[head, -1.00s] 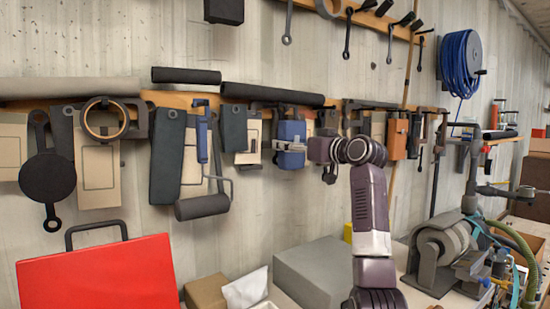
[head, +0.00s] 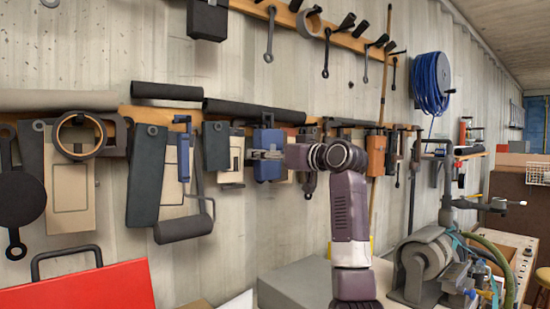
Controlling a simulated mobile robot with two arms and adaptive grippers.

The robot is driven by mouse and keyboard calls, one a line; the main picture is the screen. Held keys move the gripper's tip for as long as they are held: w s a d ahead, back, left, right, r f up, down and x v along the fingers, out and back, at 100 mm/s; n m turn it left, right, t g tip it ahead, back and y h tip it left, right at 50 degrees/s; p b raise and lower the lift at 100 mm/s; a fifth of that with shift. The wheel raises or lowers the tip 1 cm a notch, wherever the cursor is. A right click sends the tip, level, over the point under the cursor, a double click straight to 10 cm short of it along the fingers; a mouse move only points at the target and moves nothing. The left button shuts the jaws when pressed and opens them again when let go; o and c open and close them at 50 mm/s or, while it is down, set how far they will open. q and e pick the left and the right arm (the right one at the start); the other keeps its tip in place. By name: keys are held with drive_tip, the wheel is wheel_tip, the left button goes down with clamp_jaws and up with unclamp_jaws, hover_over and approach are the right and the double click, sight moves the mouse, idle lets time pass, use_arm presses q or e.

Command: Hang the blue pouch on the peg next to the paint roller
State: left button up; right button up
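The blue pouch (head: 268,168) hangs upright on the wall rail, right of the paint roller. The paint roller (head: 185,228) hangs with its blue handle (head: 183,158) up and its dark roller at the bottom. A dark flat tool and a beige card hang between the roller and the pouch. My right gripper (head: 264,154) reaches in from the right, its fingers over the pouch's front. Whether they are closed on it is too small to tell. My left gripper is out of view.
The wooden rail (head: 135,115) is crowded with hanging tools. An orange pouch (head: 376,155) hangs to the right. A red toolbox (head: 85,290) and a grey box (head: 290,283) stand below. A bench grinder (head: 425,262) stands at the right.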

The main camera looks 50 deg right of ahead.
drive_tip(key=shift+a, duration=0.7)
drive_tip(key=shift+w+a+b, duration=0.15)
drive_tip(key=shift+a+b, duration=0.45)
drive_tip(key=shift+a, duration=0.75)
drive_tip(key=shift+f+b, duration=0.3)
drive_tip(key=shift+f, duration=0.05)
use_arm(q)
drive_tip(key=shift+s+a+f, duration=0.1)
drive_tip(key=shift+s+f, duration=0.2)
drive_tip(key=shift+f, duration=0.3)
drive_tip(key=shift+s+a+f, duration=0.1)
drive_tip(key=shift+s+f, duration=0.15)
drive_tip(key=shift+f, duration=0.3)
use_arm(e)
drive_tip(key=shift+d+f, duration=0.1)
drive_tip(key=shift+f, duration=0.05)
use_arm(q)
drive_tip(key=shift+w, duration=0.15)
use_arm(e)
drive_tip(key=o, duration=1.3)
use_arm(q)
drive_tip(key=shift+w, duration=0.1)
